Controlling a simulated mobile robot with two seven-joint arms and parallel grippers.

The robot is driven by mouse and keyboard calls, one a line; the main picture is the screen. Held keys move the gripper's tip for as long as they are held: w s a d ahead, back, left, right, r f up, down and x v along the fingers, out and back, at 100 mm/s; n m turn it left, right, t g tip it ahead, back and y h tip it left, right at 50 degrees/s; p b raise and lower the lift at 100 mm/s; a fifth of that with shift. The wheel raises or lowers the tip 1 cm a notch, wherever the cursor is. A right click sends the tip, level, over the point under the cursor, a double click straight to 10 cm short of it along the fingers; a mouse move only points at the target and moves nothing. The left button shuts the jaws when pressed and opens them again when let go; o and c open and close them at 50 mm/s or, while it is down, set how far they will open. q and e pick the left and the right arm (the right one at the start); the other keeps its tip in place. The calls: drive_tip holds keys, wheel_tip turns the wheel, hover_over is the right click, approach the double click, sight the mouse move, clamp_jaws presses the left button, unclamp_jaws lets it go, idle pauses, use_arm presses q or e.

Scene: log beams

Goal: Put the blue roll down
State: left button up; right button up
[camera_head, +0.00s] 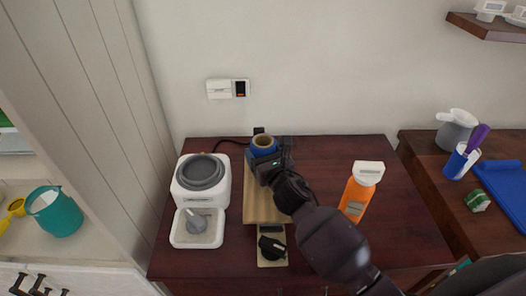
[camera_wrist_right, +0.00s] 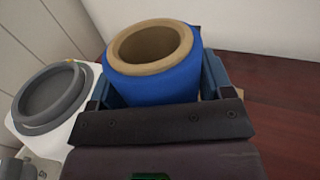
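The blue roll (camera_head: 263,151), with a tan, hollow core, is upright near the back of the dark red cabinet top. In the right wrist view the blue roll (camera_wrist_right: 160,80) sits between the two fingers, which press against its sides. My right gripper (camera_head: 267,161) is shut on it, reaching in from the lower right. The roll's bottom is hidden, so I cannot tell whether it touches the light wooden board (camera_head: 256,205) beneath. My left gripper is not in view.
A white and grey appliance (camera_head: 199,183) stands left of the board. An orange bottle with a white cap (camera_head: 357,196) stands to the right. A black-knobbed item (camera_head: 271,249) is at the board's front. The cabinet top (camera_head: 318,153) is bare between roll and bottle.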

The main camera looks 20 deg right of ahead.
drive_tip(key=o, duration=0.3)
drive_tip(key=shift+o, duration=0.2)
drive_tip(key=shift+r, duration=0.1)
drive_tip(key=shift+r, duration=0.15)
drive_tip(key=s, duration=0.4)
drive_tip(key=s+d, duration=0.1)
drive_tip(key=s, duration=0.7)
drive_tip(key=shift+d, duration=0.2)
